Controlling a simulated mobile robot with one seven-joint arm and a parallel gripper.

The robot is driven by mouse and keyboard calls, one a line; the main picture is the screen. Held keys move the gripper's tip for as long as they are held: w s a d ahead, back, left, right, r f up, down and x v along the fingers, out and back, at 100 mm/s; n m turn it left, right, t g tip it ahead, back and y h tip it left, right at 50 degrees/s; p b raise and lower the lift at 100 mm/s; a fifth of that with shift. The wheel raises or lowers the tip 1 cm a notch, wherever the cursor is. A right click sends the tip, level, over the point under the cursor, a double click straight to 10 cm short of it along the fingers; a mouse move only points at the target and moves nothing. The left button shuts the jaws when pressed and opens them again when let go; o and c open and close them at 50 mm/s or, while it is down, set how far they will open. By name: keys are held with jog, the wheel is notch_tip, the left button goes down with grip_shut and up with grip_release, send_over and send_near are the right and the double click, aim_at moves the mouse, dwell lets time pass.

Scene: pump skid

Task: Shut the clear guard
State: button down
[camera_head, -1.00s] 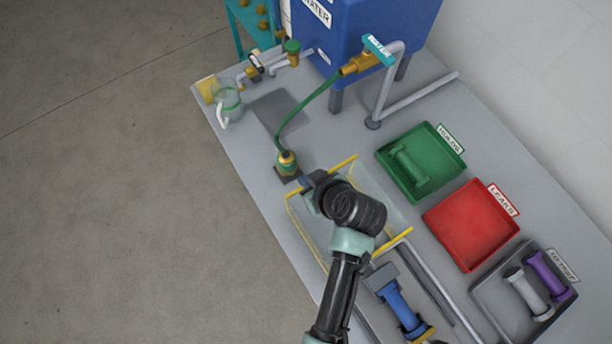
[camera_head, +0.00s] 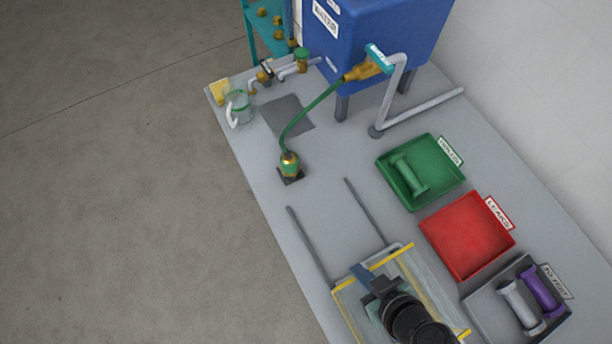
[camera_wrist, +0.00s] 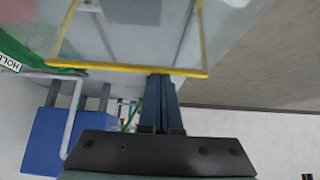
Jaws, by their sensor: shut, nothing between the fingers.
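The clear guard (camera_head: 428,279) is a see-through cover with yellow edges at the bottom of the head view. Its yellow far edge (camera_head: 388,257) crosses the two dark rails on the bench. In the wrist view the guard (camera_wrist: 135,35) fills the top, with a yellow bar (camera_wrist: 130,68) along its lower side. My gripper (camera_head: 358,271) is shut and empty, with its fingertips at the guard's far yellow edge. The wrist view shows the fingertips (camera_wrist: 161,76) right at the yellow bar; I cannot tell whether they touch. The blue spool seen earlier is hidden by the guard and my arm.
Two bare rails (camera_head: 368,212) lie on clear bench behind the guard. A green tray (camera_head: 445,188), a red tray (camera_head: 468,240) and a grey tray (camera_head: 485,312) stand to the right. A green hose (camera_head: 310,112) runs from the blue tank (camera_head: 375,40) to a brass fitting (camera_head: 289,163).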

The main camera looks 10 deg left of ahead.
jog(key=shift+s+d+f, duration=0.1)
jog(key=shift+s+d, duration=0.1)
jog(key=shift+s, duration=0.05)
jog(key=shift+s, duration=0.1)
jog(key=r, duration=0.2)
jog(key=s+r+b, duration=0.1)
jog(key=r, duration=0.2)
jog(key=d+r, duration=0.1)
jog(key=r, duration=0.2)
jog(key=shift+s+r+b, duration=0.1)
jog(key=shift+s+b, duration=0.05)
jog(key=shift+b, duration=0.2)
